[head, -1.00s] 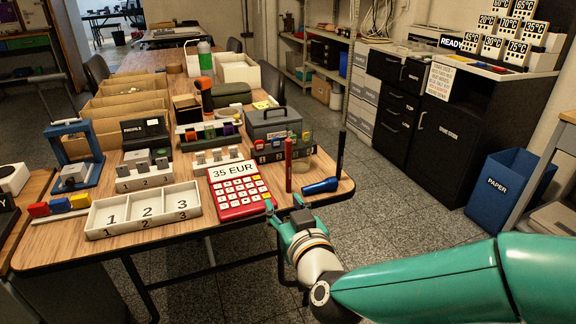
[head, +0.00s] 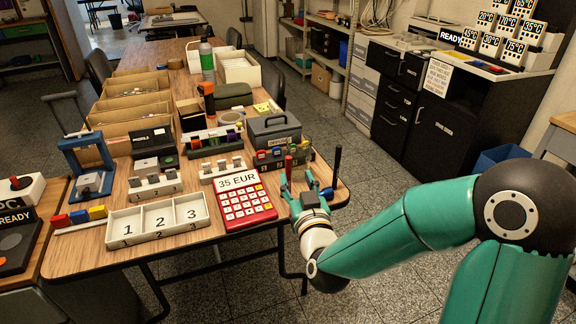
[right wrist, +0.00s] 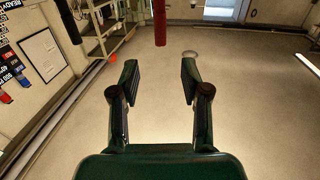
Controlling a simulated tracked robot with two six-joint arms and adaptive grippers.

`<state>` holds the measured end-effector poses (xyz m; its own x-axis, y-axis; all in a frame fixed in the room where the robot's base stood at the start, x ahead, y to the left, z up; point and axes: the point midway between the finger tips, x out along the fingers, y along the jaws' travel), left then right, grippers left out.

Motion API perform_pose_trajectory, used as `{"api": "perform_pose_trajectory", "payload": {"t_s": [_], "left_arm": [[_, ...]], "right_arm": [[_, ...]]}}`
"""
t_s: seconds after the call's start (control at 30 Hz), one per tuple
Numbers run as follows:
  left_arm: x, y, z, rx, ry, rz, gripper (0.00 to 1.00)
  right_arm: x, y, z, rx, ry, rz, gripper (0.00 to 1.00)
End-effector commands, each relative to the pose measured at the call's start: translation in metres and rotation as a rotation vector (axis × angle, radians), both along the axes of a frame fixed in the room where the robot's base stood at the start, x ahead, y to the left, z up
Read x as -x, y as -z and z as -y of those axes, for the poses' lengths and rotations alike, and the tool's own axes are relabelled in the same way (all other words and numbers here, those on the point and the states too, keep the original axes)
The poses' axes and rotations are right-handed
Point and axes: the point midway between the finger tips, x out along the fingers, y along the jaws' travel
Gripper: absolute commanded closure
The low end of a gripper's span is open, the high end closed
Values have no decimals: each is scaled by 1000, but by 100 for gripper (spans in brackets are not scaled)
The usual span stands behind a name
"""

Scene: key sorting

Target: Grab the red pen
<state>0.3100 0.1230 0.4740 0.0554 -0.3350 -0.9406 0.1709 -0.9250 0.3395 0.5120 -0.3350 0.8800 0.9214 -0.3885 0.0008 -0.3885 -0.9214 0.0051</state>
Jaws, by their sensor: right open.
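The red pen (head: 289,163) stands upright near the front right edge of the table, right of the calculator, its lower part hidden by my right gripper. My right gripper (head: 298,183) is open and empty in front of it. In the right wrist view the red pen (right wrist: 160,22) shows at the top centre, in line with the gap between the open fingers (right wrist: 159,75) and beyond their tips. My left gripper is not in view.
A red calculator (head: 246,204) reading 35 EUR lies close left of my gripper. A black upright pen-like thing (head: 337,165) and a blue item (head: 327,192) are close right. A grey toolbox (head: 272,130) stands behind. A numbered white tray (head: 158,236) lies further left.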

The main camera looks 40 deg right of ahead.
Motion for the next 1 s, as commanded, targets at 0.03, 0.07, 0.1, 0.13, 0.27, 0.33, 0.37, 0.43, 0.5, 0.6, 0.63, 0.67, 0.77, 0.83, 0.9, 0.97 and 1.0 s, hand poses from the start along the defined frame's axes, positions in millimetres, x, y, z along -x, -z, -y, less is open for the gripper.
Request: {"api": "perform_pose_trajectory", "payload": {"t_s": [0.03, 0.07, 0.1, 0.13, 0.27, 0.33, 0.37, 0.43, 0.5, 0.6, 0.63, 0.67, 0.77, 0.83, 0.9, 0.97, 1.0], "left_arm": [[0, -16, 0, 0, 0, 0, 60], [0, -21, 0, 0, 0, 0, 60], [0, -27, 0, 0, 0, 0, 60], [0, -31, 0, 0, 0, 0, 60], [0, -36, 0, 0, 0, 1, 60], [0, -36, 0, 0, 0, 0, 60], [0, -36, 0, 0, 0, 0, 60], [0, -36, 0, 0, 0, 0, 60], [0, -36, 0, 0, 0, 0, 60], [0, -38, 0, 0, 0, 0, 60], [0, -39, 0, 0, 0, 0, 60], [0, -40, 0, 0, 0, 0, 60], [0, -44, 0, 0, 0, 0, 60], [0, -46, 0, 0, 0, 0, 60], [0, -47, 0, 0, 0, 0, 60], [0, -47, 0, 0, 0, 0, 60], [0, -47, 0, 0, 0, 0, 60]], "right_arm": [[-3, -6, 2, 0, 0, -7, 54], [-5, -5, 2, -1, -1, -7, 54], [-7, -5, 3, -3, -1, -6, 54], [-8, -5, 4, -4, -3, -6, 54], [-20, 1, 8, -7, -5, 3, 54], [-29, 2, 11, -7, -5, 3, 54], [-31, 2, 12, -7, -6, 3, 54], [-36, 2, 14, -8, -7, 2, 54], [-38, 2, 15, -8, -7, 2, 54], [-44, 3, 17, -7, -6, 2, 54], [-47, 3, 19, -7, -6, 2, 54], [-51, 3, 20, -7, -5, 2, 54], [-65, 6, 26, -7, -5, 1, 54], [-74, 5, 29, -6, -6, 3, 54], [-81, 6, 32, -7, -7, 2, 54], [-84, 6, 34, -7, -7, 2, 54], [-85, 6, 34, -8, -7, 2, 54]]}}
